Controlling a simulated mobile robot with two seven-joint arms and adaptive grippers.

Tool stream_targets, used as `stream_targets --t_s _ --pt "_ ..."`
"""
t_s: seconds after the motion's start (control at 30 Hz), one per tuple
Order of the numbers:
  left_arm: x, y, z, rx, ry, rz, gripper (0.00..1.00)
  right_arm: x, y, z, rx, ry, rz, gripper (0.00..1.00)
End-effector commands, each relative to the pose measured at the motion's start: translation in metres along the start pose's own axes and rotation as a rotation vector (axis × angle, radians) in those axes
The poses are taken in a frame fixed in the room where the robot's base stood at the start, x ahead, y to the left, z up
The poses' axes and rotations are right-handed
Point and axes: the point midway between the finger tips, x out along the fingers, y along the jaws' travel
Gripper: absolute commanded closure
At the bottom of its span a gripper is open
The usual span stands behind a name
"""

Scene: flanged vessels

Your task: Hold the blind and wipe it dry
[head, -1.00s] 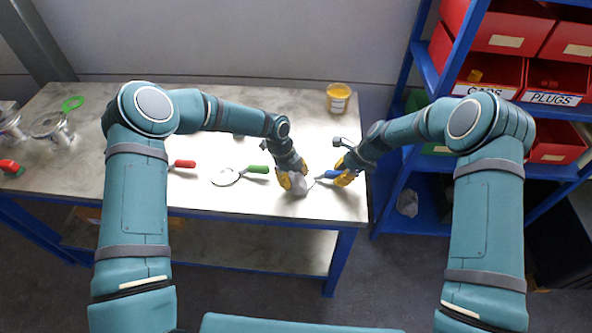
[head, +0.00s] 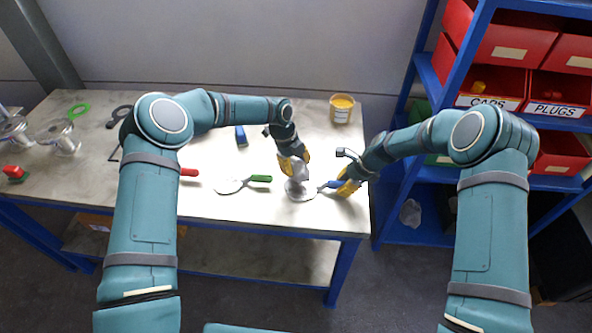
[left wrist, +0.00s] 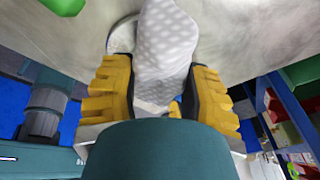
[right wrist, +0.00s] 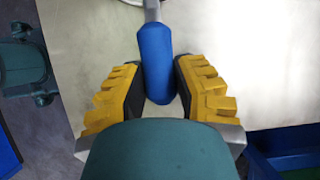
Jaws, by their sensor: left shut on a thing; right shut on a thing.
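My right gripper (head: 347,185) is shut on the blue handle (head: 330,184) of a blind, and the handle fills its jaws in the right wrist view (right wrist: 155,60). The blind's round grey plate (head: 301,195) points left, low over the table or on it; I cannot tell which. My left gripper (head: 293,165) is shut on a pale, bunched cloth (head: 295,173). The cloth shows light dots in the left wrist view (left wrist: 165,45) and hides part of the plate. I cannot tell whether cloth and plate touch.
A green-handled blind (head: 259,179) and a red handle (head: 189,172) lie on the table (head: 225,205) to the left. A yellow tub (head: 341,108) stands at the back. Metal flanged vessels (head: 66,143) are far left. A blue rack (head: 398,195) with red bins stands right.

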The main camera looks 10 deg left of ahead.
Motion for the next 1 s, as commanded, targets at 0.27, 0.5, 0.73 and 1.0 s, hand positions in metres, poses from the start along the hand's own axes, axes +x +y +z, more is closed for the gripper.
stream_targets --t_s 0.27,0.5,0.73,1.0 --pt "-0.025 -0.004 -0.006 0.001 -0.002 -0.002 0.84 0.001 0.001 0.000 0.000 0.000 0.001 0.99" --pt "-0.040 -0.006 -0.011 0.000 -0.001 -0.001 0.84 0.001 0.001 0.000 0.000 0.000 0.001 0.99" --pt "-0.041 -0.006 -0.011 0.000 0.000 -0.001 0.84 0.001 0.000 0.000 0.000 0.000 0.001 0.99" --pt "-0.041 -0.006 -0.011 0.000 0.000 0.000 0.84 0.001 0.000 0.000 0.000 0.000 0.001 0.65"
